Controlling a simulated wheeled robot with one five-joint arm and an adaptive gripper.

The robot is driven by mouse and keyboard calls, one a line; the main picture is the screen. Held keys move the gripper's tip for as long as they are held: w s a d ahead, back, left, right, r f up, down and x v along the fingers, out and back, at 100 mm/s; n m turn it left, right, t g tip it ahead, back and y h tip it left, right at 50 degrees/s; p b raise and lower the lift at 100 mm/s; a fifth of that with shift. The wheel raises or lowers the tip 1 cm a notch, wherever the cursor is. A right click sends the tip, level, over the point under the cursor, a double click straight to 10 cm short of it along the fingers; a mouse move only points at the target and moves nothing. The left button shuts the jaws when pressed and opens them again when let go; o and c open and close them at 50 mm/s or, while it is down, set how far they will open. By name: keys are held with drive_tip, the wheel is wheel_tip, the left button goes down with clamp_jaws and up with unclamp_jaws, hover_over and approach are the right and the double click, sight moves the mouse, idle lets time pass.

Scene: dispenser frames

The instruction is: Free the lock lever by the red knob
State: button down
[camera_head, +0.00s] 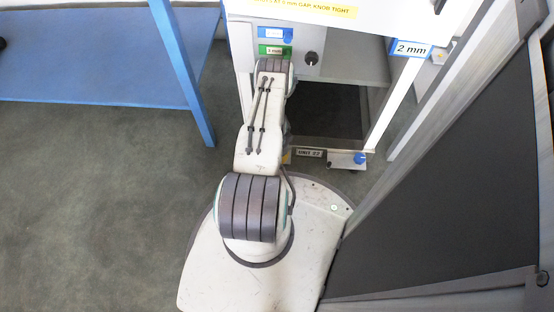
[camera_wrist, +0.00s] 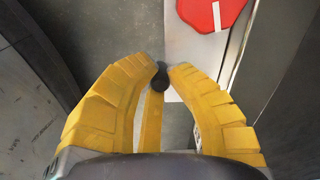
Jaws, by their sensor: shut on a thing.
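In the wrist view the red knob (camera_wrist: 209,12), with a white line on it, sits on a pale plate at the top, partly cut off. The lock lever (camera_wrist: 152,120) is a yellow bar with a dark ball end, lying below and left of the knob. My gripper (camera_wrist: 164,74) has its yellow fingers closed around the ball end of the lever. The red knob is apart from the fingers. In the head view my arm hides my gripper, the lever and the red knob.
In the head view a blue knob (camera_head: 361,158) sits on a small plate at the frame's foot. A black knob (camera_head: 311,59) is on the grey panel. A dark panel (camera_head: 440,190) stands close on the right. A blue table (camera_head: 110,60) is at left, with clear floor before it.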

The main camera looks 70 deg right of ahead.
idle(0.3)
drive_tip(key=c, duration=1.2)
unclamp_jaws()
wheel_tip(320, 180, up, 12)
drive_tip(key=shift+a, duration=0.1)
idle(0.4)
